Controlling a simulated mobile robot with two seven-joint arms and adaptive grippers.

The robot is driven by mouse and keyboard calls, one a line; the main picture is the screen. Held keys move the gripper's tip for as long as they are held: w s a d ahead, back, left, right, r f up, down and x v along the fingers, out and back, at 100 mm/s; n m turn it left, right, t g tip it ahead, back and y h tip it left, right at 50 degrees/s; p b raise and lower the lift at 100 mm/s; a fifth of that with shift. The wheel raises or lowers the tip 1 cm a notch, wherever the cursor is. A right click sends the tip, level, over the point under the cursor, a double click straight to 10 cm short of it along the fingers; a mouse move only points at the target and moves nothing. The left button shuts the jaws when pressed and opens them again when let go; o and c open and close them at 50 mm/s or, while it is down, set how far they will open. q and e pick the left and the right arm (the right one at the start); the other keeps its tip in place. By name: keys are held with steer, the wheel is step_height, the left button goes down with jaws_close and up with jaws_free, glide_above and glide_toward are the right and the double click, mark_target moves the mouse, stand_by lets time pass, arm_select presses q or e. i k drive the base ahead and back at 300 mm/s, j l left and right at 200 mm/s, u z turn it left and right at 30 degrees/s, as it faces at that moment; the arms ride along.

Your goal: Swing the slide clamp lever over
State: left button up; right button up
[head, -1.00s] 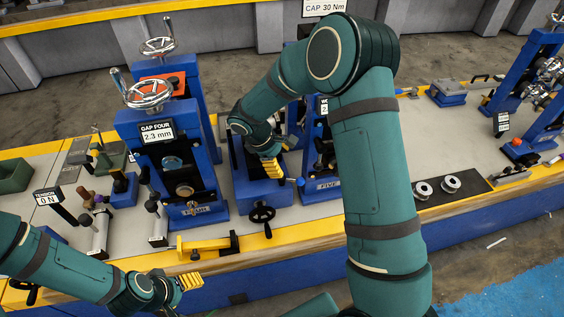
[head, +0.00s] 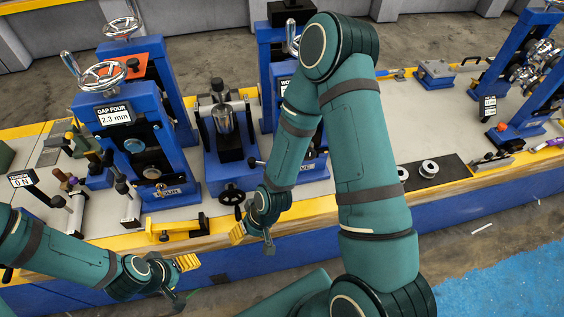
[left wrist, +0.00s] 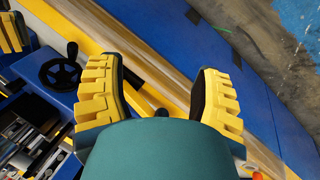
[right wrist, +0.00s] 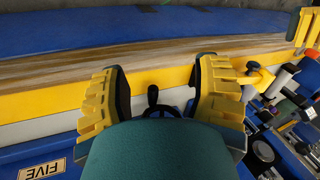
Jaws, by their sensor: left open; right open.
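The slide is a blue unit (head: 215,174) at the middle of the bench, with a black handwheel (head: 231,194) on its front. A small dark lever with a round knob (head: 252,162) shows at the slide's right side and looks like the clamp lever. My right arm partly hides its surroundings. My right gripper (head: 253,238) is open and empty, in front of the handwheel near the bench's front edge. In the right wrist view, the handwheel's knob (right wrist: 152,94) appears between the spread fingers. My left gripper (head: 184,281) is open and empty, low in front of the bench.
The blue gap four stand (head: 110,117), reading 2.3 mm, is left of the slide. A yellow bracket (head: 178,228) lies at the front edge. The stand marked FIVE (right wrist: 42,170) is right of the slide. A black mat (head: 435,174) with metal rollers lies farther right.

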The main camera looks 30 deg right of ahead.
mark_target(252, 162)
steer(key=k+l+u, duration=0.1)
steer(key=l, duration=0.3)
steer(key=k+l, duration=0.15)
steer(key=l, duration=0.3)
steer(key=i+l, duration=0.15)
steer(key=l, duration=0.2)
steer(key=i+l+u, duration=0.1)
steer(key=l, duration=0.2)
